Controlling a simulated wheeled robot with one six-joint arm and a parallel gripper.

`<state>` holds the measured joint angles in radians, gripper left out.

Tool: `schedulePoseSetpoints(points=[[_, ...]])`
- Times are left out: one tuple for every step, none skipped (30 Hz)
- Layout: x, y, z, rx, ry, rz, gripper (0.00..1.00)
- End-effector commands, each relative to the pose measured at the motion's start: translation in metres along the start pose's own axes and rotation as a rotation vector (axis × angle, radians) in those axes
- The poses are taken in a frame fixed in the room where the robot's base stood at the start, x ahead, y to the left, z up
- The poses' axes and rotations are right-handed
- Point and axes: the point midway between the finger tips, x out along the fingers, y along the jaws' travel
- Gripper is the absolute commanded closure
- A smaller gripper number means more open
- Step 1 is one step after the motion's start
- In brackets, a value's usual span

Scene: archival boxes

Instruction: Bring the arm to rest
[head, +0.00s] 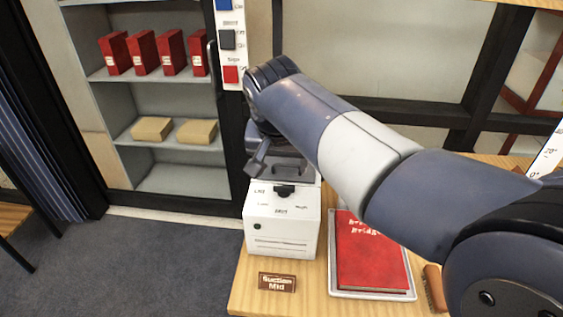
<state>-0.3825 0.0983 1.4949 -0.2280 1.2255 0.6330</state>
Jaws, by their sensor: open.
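My arm reaches in from the right edge, across the wooden table, to the upper middle of the head view. Its wrist bends down there, and my gripper (277,168) hangs low over the back of a white box-shaped device (281,228). The gripper is open, and I see nothing held in it. Its fingertips are partly hidden, and I cannot tell whether they touch the device.
A red book (370,255) lies in a pale tray (372,295) on the table (250,303). A brown label (277,282) and a brush (434,288) lie nearby. A shelf (165,90) holds red boxes (142,53) and tan boxes (152,129). Carpet is open at left.

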Motion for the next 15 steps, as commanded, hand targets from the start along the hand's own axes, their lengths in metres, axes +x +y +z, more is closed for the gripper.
schedulePoseSetpoints(points=[[0.0, 0.0, 0.0, 0.0, 0.0, 0.0, 0.31], [0.0, 0.0, 0.0, 0.0, 0.0, 0.0, 0.31], [0.001, 0.0, 0.0, 0.0, 0.0, 0.0, 0.31], [0.002, 0.0, 0.0, 0.0, 0.0, 0.0, 0.31], [0.004, 0.0, 0.0, 0.0, -0.001, 0.001, 0.31], [0.006, 0.0, 0.0, 0.0, -0.001, 0.001, 0.31], [0.009, 0.0, 0.0, 0.0, -0.002, 0.002, 0.31], [0.013, 0.0, 0.0, 0.001, -0.002, 0.002, 0.31], [0.018, 0.0, 0.0, 0.001, -0.002, 0.002, 0.31], [0.023, 0.001, 0.0, 0.0, -0.004, 0.003, 0.31], [0.029, 0.001, 0.001, 0.0, -0.004, 0.003, 0.31], [0.036, 0.001, 0.001, 0.0, -0.004, 0.003, 0.31], [0.042, 0.001, 0.0, 0.0, -0.003, 0.003, 0.31], [0.048, 0.001, 0.001, 0.0, -0.005, 0.004, 0.31], [0.056, 0.001, 0.001, 0.0, -0.005, 0.003, 0.31]])
